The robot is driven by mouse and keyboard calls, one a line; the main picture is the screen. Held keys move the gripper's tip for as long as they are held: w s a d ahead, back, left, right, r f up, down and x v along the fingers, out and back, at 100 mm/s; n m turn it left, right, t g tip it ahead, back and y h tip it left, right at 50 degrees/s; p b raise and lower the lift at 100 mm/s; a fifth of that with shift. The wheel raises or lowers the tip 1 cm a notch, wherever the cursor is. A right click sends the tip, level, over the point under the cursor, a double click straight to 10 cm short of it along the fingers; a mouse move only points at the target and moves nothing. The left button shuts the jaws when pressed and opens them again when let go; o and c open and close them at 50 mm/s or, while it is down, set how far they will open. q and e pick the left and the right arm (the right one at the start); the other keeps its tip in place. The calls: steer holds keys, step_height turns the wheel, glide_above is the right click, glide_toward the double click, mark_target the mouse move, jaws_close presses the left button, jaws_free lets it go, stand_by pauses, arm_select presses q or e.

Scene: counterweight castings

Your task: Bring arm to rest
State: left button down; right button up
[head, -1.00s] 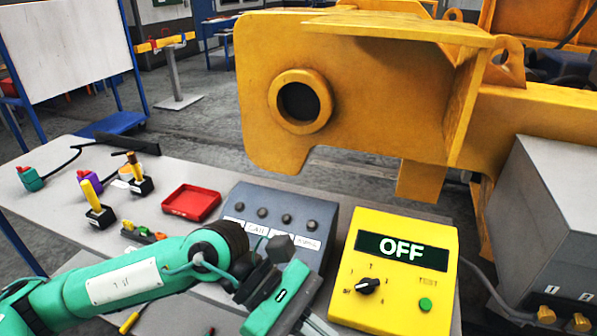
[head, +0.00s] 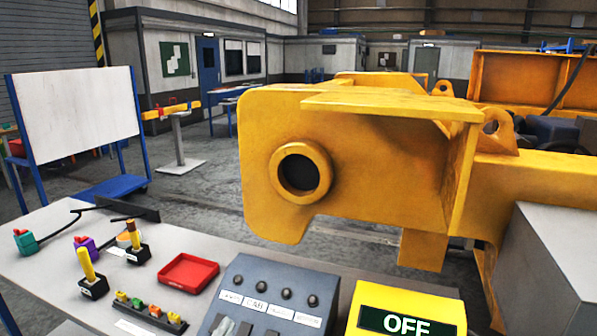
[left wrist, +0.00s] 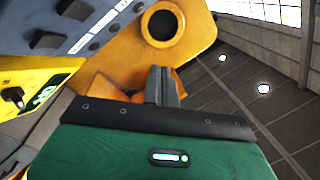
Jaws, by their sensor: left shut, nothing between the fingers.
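My left gripper (left wrist: 161,80) shows in the left wrist view, with its dark fingers together and nothing between them. Its green body fills the lower part of that view. The left arm does not clearly show in the head view. My right gripper is in neither view. In the left wrist view, the yellow casting (left wrist: 190,38) lies behind the fingers, with its round hole above them. The same casting (head: 370,165) stands beyond the table in the head view.
The table (head: 40,240) carries a grey control panel (head: 268,275), a yellow box reading OFF (head: 440,303), a red tray (head: 188,271) and small joysticks (head: 92,272). A grey cabinet (head: 555,250) stands at right. A whiteboard (head: 72,115) stands at left.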

arm_select(q)
steer(key=s+a+f+n+g+y, duration=0.1)
steer(key=s+a+f+n+g, duration=0.1)
steer(key=f, duration=0.4)
steer(key=s+a+f+n+g+y, duration=0.2)
steer(key=a+f+g, duration=0.1)
steer(key=f, duration=0.2)
steer(key=s+a+f+n+g, duration=0.25)
steer(key=s+f+g, duration=0.25)
steer(key=s+f, duration=0.3)
steer(key=s+a+f+n+g, duration=0.25)
steer(key=s+f+g, duration=0.35)
steer(key=s, duration=0.4)
steer(key=s+a+f+x, duration=0.1)
steer(key=s+x, duration=0.3)
steer(key=x, duration=1.1)
steer(key=s+a+f+x, duration=0.1)
steer(key=s+x, duration=0.2)
steer(key=x, duration=1.3)
steer(key=s+a+f+g+p, duration=0.1)
steer(key=s+a+f, duration=0.2)
steer(key=s+f, duration=1.4)
steer(key=shift+s+a+f+y, duration=0.15)
steer(key=shift+s+f+y, duration=0.25)
steer(key=shift+s, duration=0.55)
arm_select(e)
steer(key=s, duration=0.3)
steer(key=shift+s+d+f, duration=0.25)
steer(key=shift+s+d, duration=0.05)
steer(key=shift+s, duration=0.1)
